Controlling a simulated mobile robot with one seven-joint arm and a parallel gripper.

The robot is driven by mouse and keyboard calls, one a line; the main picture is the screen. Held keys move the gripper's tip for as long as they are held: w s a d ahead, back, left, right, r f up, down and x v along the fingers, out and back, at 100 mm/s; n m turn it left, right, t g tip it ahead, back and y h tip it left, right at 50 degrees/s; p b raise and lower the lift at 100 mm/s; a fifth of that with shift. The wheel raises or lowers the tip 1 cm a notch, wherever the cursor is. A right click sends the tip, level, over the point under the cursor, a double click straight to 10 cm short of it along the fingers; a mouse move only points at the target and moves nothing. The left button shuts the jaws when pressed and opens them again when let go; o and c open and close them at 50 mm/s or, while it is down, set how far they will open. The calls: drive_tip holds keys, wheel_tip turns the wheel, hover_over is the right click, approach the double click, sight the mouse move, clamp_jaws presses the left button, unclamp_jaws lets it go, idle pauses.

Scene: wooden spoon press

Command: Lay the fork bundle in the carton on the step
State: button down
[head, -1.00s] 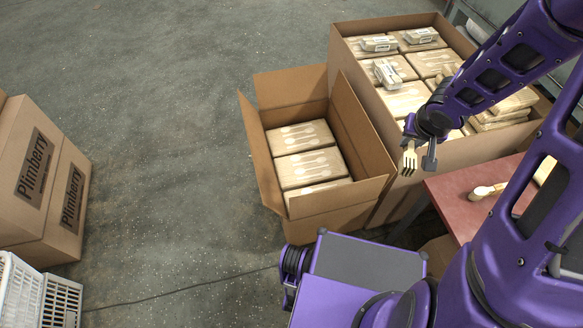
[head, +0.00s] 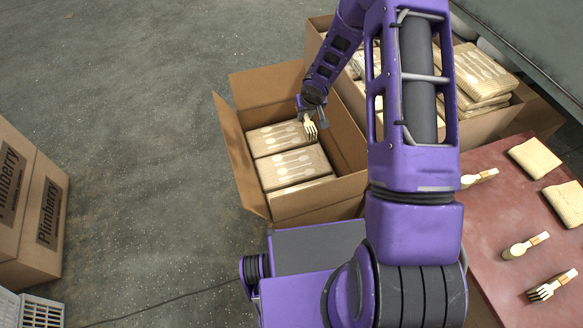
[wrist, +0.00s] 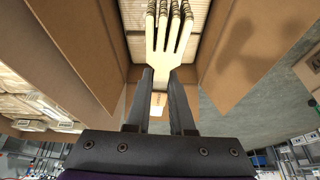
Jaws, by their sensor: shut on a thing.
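My gripper (head: 314,118) is shut on a fork bundle (head: 310,128) of pale wooden forks. In the head view it is over the open carton (head: 322,209), near the carton's right side. In the wrist view the fork bundle (wrist: 170,45) stands out between the jaws (wrist: 160,95), tines away from the gripper, with carton walls on both sides. The carton holds several flat packs (head: 287,165) printed with spoon shapes. I cannot tell how high the forks are above the packs. My arm hides part of the surroundings on the right.
A larger carton (head: 480,128) of packs stands behind on the right. A red table (head: 497,220) at right holds another fork bundle (head: 551,285), spoon bundles (head: 525,245) and folded packs (head: 534,157). Plimberry boxes (head: 28,205) and a white crate (head: 42,312) stand at left.

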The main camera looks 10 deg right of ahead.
drive_tip(key=shift+n, duration=0.5)
drive_tip(key=s+d+f+b+x, duration=0.1)
drive_tip(key=s+x, duration=0.1)
drive_tip(key=x, duration=0.8)
drive_tip(key=s+d+b+x, duration=0.1)
drive_tip(key=s+b+x, duration=0.1)
drive_tip(key=x, duration=0.7)
drive_tip(key=s+d+f+b+x, duration=0.1)
drive_tip(key=s+b+x, duration=0.1)
drive_tip(key=x, duration=0.8)
drive_tip(key=shift+w+d+f, duration=0.1)
drive_tip(key=shift+w+f, duration=0.1)
drive_tip(key=shift+f, duration=0.5)
drive_tip(key=shift+f+b, duration=0.65)
drive_tip(key=shift+f, duration=1.35)
drive_tip(key=shift+f, duration=0.15)
drive_tip(key=c, duration=0.8)
unclamp_jaws()
drive_tip(key=p+v, duration=0.5)
drive_tip(key=v, duration=0.7)
drive_tip(key=shift+w+r, duration=0.1)
drive_tip(key=shift+r, duration=0.1)
